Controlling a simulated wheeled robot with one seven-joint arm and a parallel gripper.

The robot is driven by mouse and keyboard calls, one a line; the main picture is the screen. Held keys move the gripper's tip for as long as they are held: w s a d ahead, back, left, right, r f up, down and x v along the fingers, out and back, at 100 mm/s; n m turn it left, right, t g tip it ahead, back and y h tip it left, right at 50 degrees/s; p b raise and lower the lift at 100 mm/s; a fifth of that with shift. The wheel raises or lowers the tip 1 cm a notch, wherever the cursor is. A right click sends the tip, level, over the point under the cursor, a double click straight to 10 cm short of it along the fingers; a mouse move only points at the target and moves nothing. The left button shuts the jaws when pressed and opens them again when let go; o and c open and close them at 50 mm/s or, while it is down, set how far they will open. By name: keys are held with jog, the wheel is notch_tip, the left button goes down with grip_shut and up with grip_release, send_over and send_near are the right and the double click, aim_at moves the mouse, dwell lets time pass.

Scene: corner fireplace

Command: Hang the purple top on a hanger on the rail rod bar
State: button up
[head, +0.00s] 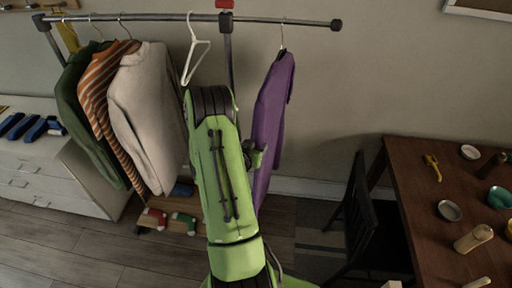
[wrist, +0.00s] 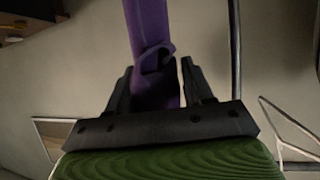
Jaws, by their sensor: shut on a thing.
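The purple top (head: 272,115) is on a hanger (head: 283,38) at the right end of the rail rod bar (head: 270,21). It hangs upright, and the hanger's hook meets the bar in the head view; I cannot tell whether it bears the weight. My gripper (wrist: 157,75) is shut on a narrow part of the purple top (wrist: 150,30), which passes between the fingers in the wrist view. In the head view my green arm hides most of the gripper and the top's left side.
An empty white hanger (head: 194,55) hangs left of the post. A white sweater (head: 146,95), a striped top (head: 100,85) and a green top (head: 78,110) hang further left. A wooden table (head: 415,165) with small items and a dark chair (head: 352,215) stand at right.

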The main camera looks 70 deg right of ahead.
jog(key=shift+s+a+r+b, duration=0.15)
jog(key=shift+a+r+b, duration=0.1)
jog(key=shift+b, duration=0.35)
dwell(0.5)
